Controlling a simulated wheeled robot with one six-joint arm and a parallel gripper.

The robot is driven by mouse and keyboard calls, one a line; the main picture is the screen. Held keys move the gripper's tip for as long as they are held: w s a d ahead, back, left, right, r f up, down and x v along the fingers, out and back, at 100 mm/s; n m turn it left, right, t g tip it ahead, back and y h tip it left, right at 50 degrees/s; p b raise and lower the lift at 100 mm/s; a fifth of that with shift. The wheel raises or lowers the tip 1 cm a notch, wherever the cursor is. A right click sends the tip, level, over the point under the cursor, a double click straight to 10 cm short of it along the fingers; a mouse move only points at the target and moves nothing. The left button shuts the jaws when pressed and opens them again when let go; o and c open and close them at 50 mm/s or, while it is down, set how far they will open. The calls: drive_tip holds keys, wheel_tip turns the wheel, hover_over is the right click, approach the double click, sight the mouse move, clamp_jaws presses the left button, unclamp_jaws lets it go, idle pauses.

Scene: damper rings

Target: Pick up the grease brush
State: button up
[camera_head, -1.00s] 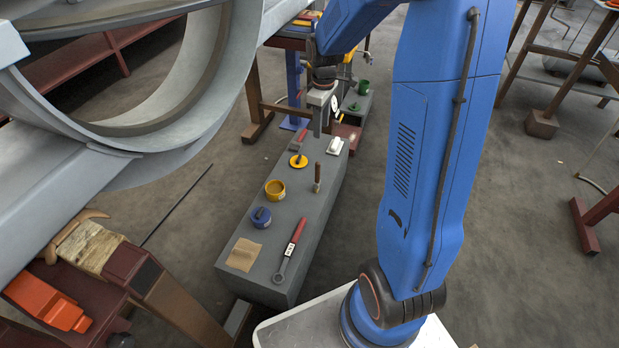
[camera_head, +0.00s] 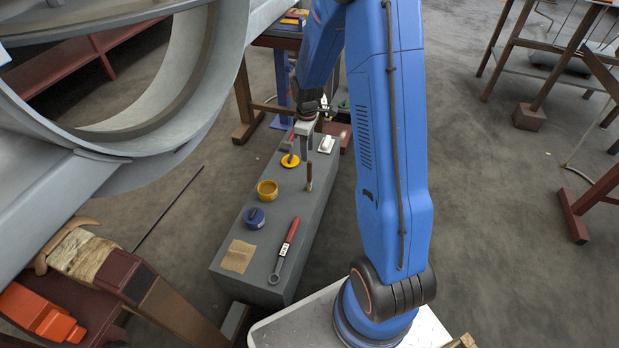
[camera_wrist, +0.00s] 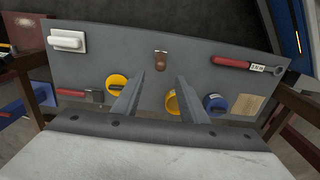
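The grease brush (camera_head: 309,175) is a slim thing with a brown handle and a paler lower end, on the grey bench top. In the wrist view the brush (camera_wrist: 160,60) shows as a short brown shape near the middle, just beyond the fingertips. My gripper (camera_head: 306,150) points down over the bench, close above and behind the brush in the head view. In the wrist view my gripper (camera_wrist: 160,78) has its two fingers apart with nothing between them. I cannot tell the exact height gap to the brush.
A large grey ring (camera_head: 215,90) stands at left.

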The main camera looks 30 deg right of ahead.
sight(310, 161)
drive_tip(key=shift+s+d+f, duration=0.1)
drive_tip(key=shift+f, duration=1.05)
drive_tip(key=shift+s+d+f, duration=0.1)
drive_tip(key=shift+d+f, duration=0.05)
drive_tip(key=shift+f, duration=1)
drive_tip(key=shift+s+d+f, duration=0.1)
drive_tip(key=shift+f, duration=1.05)
drive_tip(key=shift+c, duration=0.6)
clamp_jaws()
